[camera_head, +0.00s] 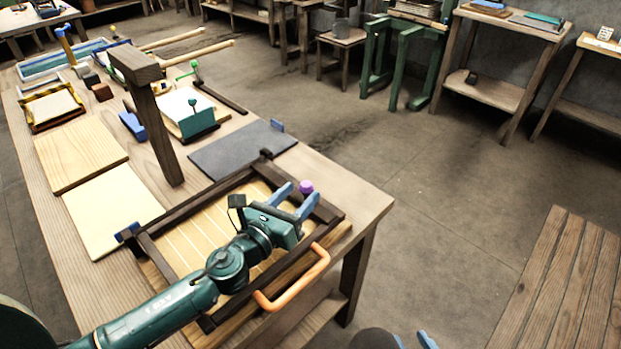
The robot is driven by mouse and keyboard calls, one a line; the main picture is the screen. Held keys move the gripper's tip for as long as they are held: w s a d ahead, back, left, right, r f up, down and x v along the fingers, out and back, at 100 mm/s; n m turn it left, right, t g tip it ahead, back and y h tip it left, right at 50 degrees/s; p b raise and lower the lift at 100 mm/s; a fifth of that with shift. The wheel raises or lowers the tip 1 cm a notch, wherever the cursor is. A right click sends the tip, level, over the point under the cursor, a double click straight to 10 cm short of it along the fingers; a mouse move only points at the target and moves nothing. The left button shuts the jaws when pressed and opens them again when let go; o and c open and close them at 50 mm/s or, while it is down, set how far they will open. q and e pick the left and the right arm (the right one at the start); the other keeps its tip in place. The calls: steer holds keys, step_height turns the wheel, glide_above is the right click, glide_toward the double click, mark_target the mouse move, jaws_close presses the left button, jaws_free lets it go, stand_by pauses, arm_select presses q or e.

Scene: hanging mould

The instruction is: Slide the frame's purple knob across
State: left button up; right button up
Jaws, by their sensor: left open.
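The purple knob (306,187) sits on the dark wooden frame (325,212), near its far right corner. The frame lies at the near end of the workbench, over a pale slatted panel (185,240), with an orange handle (293,282) along its right side. My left gripper (293,200) reaches over the frame from the left. Its blue fingers are spread and empty, with the tips just short of the knob. I cannot tell the gap or height between them. Of my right gripper (427,340) only a blue finger part shows at the bottom edge.
A wooden post (155,130) rises from the bench behind the frame. A dark grey mat (240,148), pale boards (80,153) and a teal upright piece (198,122) lie beyond. The floor right of the bench is open, with a slatted wooden surface (565,285) at far right.

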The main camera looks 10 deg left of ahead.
mark_target(310, 183)
arm_select(q)
steer(key=x, duration=0.5)
jaws_close()
stand_by(0.5)
